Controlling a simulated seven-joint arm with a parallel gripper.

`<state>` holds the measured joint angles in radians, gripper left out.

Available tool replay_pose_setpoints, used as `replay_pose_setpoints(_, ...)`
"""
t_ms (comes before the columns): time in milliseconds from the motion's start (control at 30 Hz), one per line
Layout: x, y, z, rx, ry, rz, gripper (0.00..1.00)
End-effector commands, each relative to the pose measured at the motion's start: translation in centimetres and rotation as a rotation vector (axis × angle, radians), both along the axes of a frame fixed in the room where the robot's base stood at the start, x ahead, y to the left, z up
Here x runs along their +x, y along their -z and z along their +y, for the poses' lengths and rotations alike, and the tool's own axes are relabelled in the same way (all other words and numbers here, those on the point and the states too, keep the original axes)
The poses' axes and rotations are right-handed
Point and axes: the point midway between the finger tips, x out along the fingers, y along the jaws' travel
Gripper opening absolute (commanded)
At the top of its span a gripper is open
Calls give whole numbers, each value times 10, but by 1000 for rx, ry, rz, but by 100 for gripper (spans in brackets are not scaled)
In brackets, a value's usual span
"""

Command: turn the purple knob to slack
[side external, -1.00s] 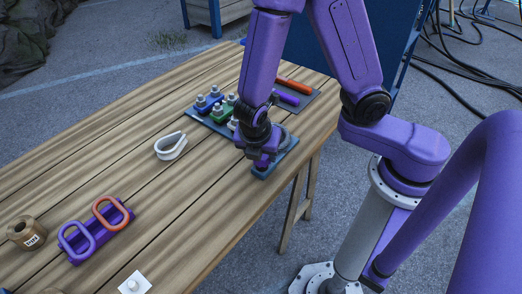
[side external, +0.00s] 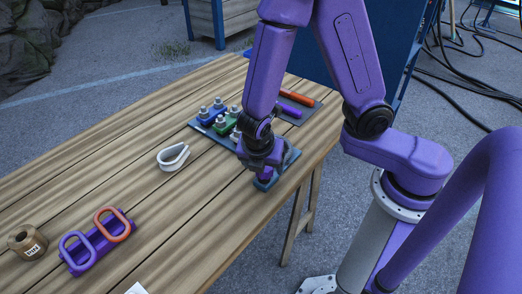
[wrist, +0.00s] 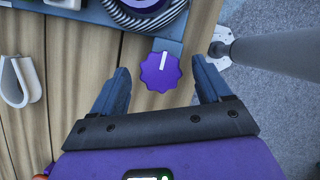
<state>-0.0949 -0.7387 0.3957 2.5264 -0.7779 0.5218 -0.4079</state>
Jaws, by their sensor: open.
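The purple knob (wrist: 160,73) has a scalloped edge and a white pointer line that points toward the top of the wrist view. It sits at the end of a blue-grey base plate (wrist: 171,46). My gripper (wrist: 162,66) is open, with one finger on each side of the knob and a visible gap to it on both sides. In the side external view my gripper (side external: 263,162) is low over the near right end of the plate. A bit of purple (side external: 265,178) shows just under it, and the fingers are hard to make out there.
A dark ribbed ring with a purple centre (wrist: 145,8) is just beyond the knob. Blue and green blocks with metal posts (side external: 222,117) stand behind my gripper. A white loop (side external: 173,157) lies left. Purple and orange rings (side external: 98,240) and a brown spool (side external: 27,242) are farther left.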

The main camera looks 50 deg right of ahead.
Motion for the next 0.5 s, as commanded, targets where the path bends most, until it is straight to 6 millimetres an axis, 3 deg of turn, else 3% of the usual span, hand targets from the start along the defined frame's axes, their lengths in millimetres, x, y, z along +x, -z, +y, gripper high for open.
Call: replay_pose_setpoints(500, -9, -62, 25, 7, -2, -6, 77)
